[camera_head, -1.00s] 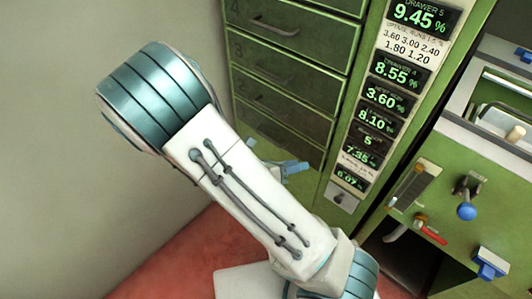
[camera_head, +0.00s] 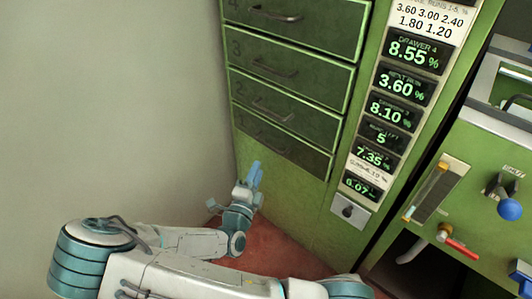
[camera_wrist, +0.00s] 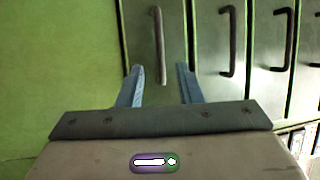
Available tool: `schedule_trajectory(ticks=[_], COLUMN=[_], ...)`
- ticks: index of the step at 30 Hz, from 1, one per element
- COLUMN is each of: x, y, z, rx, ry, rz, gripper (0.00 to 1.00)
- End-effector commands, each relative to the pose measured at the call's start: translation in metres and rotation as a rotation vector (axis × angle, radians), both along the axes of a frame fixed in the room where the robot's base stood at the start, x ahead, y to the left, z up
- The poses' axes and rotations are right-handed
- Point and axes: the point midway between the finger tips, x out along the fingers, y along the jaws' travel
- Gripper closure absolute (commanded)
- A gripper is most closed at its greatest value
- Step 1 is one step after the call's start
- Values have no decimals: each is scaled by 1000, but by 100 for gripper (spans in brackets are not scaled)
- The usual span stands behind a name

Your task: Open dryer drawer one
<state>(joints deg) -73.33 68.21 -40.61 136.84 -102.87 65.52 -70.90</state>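Dryer drawer one (camera_head: 290,152) is the lowest green drawer in the stack, marked "1", and looks shut in the head view. Its dark bar handle (camera_wrist: 159,40) shows in the wrist view, on the panel beside the plain green face. My gripper (camera_head: 254,174) is low in front of the cabinet, just below drawer one in the head view. In the wrist view my gripper (camera_wrist: 159,72) is open, with blue fingers on either side of the handle's near end. The fingers look apart from the handle; how far they are from it in depth I cannot tell.
Drawers two (camera_head: 275,108), three (camera_head: 285,72) and four (camera_head: 300,22) are above, each with a handle. A display column (camera_head: 388,112) stands to the right, then a green machine (camera_head: 480,190) with knobs and levers. A plain wall (camera_head: 110,110) is at left.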

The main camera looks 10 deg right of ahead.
Motion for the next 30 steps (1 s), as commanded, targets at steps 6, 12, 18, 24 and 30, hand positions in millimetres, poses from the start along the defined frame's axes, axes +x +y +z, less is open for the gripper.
schedule_trajectory(ticks=[6, 12, 18, 24, 30], x=[40, 66, 76, 77, 77], y=[-26, -41, -47, -47, -47], z=[5, 11, 15, 16, 16], rx=[4, 4, 4, 3, 3], ry=[-4, -2, -2, -1, -1], rz=[-5, -4, -2, -3, -3], gripper=[68, 68, 68, 68, 100])
